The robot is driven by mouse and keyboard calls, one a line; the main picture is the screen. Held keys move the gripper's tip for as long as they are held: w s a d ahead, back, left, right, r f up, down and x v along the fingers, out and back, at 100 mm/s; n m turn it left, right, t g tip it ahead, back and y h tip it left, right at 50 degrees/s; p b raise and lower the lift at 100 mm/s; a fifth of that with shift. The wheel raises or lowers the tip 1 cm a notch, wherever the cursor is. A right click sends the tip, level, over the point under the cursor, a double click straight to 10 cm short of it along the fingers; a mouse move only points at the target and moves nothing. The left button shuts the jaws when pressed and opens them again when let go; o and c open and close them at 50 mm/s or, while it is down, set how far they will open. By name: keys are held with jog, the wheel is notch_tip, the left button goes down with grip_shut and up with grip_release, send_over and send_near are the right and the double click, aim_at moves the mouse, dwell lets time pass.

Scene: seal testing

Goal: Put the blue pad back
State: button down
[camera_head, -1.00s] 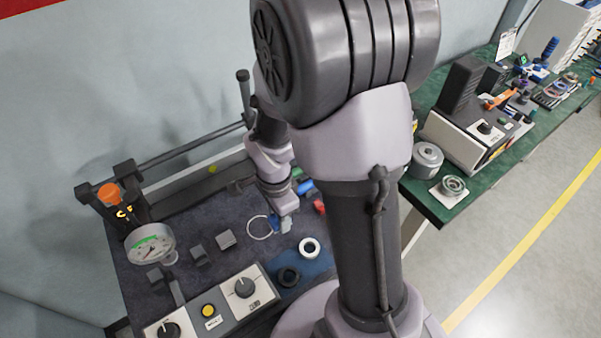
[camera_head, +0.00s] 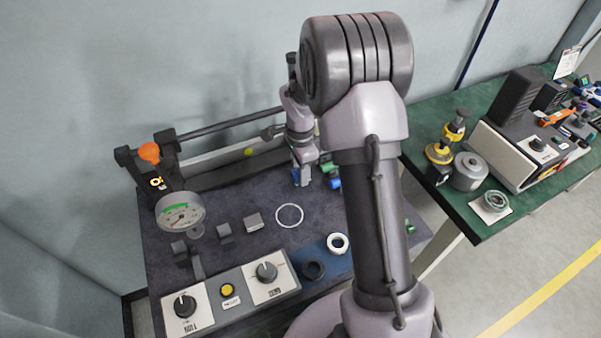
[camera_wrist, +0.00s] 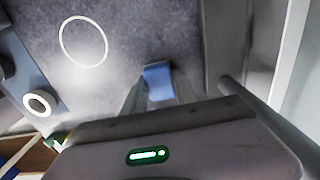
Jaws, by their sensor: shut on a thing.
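My gripper (camera_wrist: 155,88) is shut on a small blue pad (camera_wrist: 158,78), which shows between its two fingers in the wrist view. In the head view my gripper (camera_head: 301,180) is over the back part of the dark grey bench mat (camera_head: 225,205), with a bit of blue showing at its tip. I cannot tell whether the pad touches the mat.
A thin white ring (camera_head: 289,215) lies on the mat in front of my gripper. A thick white ring (camera_head: 337,243) and a black ring (camera_head: 313,269) lie on a blue mat. A gauge (camera_head: 181,212) and grey blocks (camera_head: 253,222) stand left.

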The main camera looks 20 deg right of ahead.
jog(key=shift+f, duration=0.1)
jog(key=c, duration=1)
grip_release()
jog(key=shift+o, duration=0.2)
jog(key=s+a+r+n+t+p, duration=0.1)
jog(key=s+a+r+n+p, duration=0.1)
jog(key=r, duration=0.8)
jog(key=s+a+r+n+t+p, duration=0.1)
jog(key=s+a+r+p, duration=0.1)
jog(key=r, duration=0.9)
jog(key=s+a+r+n+t, duration=0.1)
jog(key=s+a+r+n, duration=0.1)
jog(key=s, duration=0.4)
jog(key=s+a+r+n+t+y, duration=0.1)
jog(key=s+a+r+n, duration=0.2)
jog(key=s, duration=0.4)
jog(key=s+a+r+n+t+y, duration=0.1)
jog(key=s+a+r+n, duration=0.1)
jog(key=s+a+n, duration=0.3)
jog(key=shift+s+r+n+t, duration=0.15)
jog(key=shift+s+n+t, duration=0.2)
jog(key=shift+s, duration=0.8)
